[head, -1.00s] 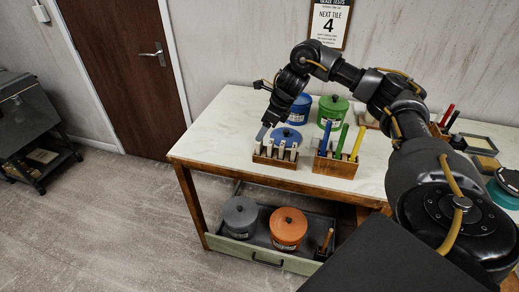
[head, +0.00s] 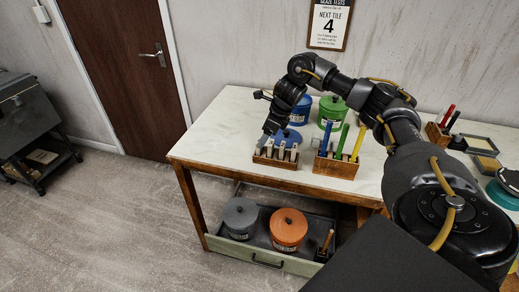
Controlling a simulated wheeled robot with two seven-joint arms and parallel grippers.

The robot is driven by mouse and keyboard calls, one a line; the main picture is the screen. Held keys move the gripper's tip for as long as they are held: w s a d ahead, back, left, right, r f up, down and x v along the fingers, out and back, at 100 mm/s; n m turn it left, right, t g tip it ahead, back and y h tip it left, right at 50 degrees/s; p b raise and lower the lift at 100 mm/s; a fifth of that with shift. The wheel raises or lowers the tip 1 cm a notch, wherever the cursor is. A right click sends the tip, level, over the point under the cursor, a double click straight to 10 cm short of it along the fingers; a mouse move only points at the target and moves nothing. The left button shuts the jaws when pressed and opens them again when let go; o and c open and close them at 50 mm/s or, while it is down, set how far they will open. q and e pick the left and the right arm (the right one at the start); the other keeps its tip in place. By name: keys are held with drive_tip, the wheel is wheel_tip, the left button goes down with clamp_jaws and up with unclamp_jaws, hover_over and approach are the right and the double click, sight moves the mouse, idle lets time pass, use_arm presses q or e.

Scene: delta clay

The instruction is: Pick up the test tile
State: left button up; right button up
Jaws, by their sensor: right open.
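A small wooden rack (head: 275,159) holds several upright pale tiles (head: 281,150) near the front left edge of the table. I cannot tell which of them is the test tile. My right gripper (head: 268,140) is open and points down just above the left part of the rack. Its fingertips are small and partly merge with the tiles, and I cannot tell whether they touch any. A sign (head: 329,22) on the wall reads "NEXT TILE 4". My left gripper is not in view.
Blue (head: 297,108) and green (head: 333,111) lidded pots stand behind. A wooden holder (head: 336,168) with blue, green and yellow sticks stands right of the rack. Below, an open drawer (head: 262,254) holds grey and orange pots. The tabletop's left end (head: 215,140) is clear.

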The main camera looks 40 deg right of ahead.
drive_tip(key=p+x, duration=0.1)
drive_tip(key=x, duration=0.3)
drive_tip(key=shift+w+a+f, duration=0.1)
drive_tip(key=shift+w, duration=0.2)
drive_tip(key=c, duration=1.1)
wheel_tip(320, 180, up, 9)
drive_tip(key=shift+r+b, duration=0.15)
drive_tip(key=shift+b, duration=0.25)
drive_tip(key=shift+r, duration=0.4)
